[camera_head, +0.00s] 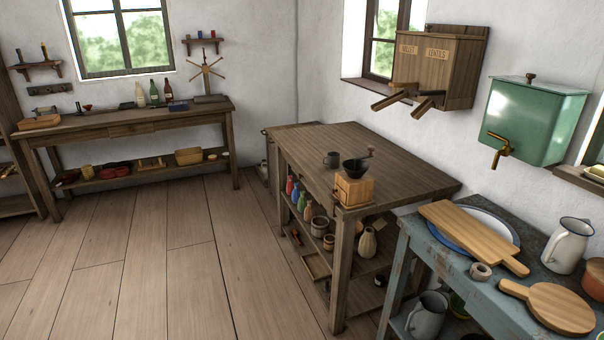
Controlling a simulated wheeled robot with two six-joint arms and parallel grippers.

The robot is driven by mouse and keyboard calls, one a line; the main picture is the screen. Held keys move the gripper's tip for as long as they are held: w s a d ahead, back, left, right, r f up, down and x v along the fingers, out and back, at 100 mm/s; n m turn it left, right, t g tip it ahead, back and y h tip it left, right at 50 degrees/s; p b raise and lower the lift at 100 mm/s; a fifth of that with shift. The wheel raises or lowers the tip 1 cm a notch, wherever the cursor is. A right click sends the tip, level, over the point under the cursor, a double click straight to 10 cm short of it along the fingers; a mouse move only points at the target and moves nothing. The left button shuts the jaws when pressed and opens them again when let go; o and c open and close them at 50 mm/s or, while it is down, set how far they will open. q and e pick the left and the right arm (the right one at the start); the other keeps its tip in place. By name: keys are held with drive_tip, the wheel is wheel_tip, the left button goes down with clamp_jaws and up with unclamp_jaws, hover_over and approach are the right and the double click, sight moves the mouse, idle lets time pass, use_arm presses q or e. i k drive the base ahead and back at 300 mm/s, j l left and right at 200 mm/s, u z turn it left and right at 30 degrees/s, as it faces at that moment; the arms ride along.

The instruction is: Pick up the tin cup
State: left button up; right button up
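A small dark grey cup (331,159), which looks like the tin cup, stands upright on the brown wooden table (375,140) in the middle of the room. It is close to the table's left edge, just behind a coffee grinder (354,184) with a dark bowl and a crank. The cup's inside and any handle are too small to make out clearly. Neither of my grippers shows in the head view.
A blue-grey table (428,262) at the right front holds cutting boards (475,236) and a white enamel jug (567,245). A wooden dispenser (440,70) and a green tank (535,120) hang on the wall. The floor (170,265) left of the table is clear.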

sight(333, 161)
drive_tip(key=i+j+z, duration=0.3)
drive_tip(key=i, duration=0.2)
drive_tip(key=i+j+z, duration=0.15)
drive_tip(key=i, duration=0.3)
drive_tip(key=i+j+z, duration=0.2)
drive_tip(key=i, duration=0.25)
